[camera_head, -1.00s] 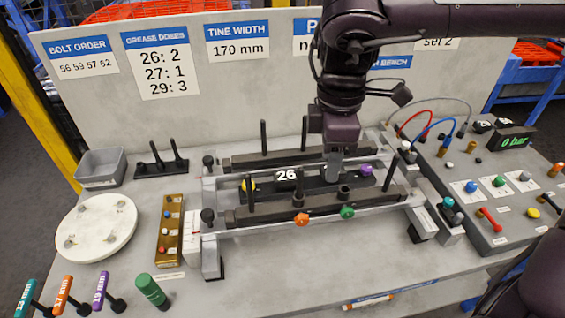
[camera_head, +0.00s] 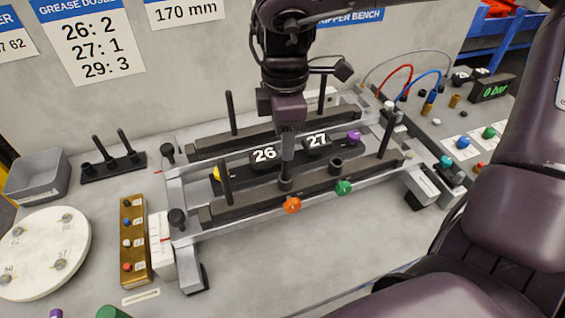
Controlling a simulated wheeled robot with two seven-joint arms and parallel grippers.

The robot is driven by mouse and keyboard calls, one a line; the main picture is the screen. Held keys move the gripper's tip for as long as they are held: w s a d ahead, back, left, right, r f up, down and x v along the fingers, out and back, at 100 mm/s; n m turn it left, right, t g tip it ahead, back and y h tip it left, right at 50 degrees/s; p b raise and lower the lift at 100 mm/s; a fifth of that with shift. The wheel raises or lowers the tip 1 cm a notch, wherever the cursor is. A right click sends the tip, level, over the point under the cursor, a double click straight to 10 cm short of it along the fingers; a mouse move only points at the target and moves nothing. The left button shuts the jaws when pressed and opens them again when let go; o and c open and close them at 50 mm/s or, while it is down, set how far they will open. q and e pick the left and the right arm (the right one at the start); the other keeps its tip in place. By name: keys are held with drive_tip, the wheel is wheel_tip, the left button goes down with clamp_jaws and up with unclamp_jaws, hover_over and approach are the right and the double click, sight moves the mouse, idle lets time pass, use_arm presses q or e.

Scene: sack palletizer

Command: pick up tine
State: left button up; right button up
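The fixture (camera_head: 190,193) on the bench carries two long dark bars, a rear bar (camera_head: 213,143) and a front bar (camera_head: 245,208). Dark upright rods stand on them, such as one at rear left (camera_head: 230,115) and one at front right (camera_head: 386,133). Which part is called the tine, I cannot tell. My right gripper (camera_head: 287,150) points down over the fixture, between the two labels. Its fingers overlap in view, so their opening and any contact are unclear. My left gripper is not in view.
At left are a grey bin (camera_head: 38,177), a black rack with pegs (camera_head: 113,168), a white round plate (camera_head: 40,250) and a brass block with knobs (camera_head: 133,250). A control panel (camera_head: 470,135) with hoses stands at right. The bench front is mostly clear.

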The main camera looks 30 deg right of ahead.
sight(286, 163)
drive_tip(key=shift+s+f+p, duration=0.2)
drive_tip(key=shift+f+p, duration=0.3)
drive_tip(key=shift+f, duration=0.25)
wheel_tip(286, 163, down, 4)
drive_tip(key=shift+d+r+p, duration=0.15)
drive_tip(key=shift+r+p, duration=0.1)
drive_tip(key=shift+p, duration=0.4)
drive_tip(key=shift+w+f, duration=0.15)
drive_tip(key=shift+f, duration=0.25)
drive_tip(key=shift+c, duration=0.2)
drive_tip(key=shift+c, duration=1.1)
clamp_jaws()
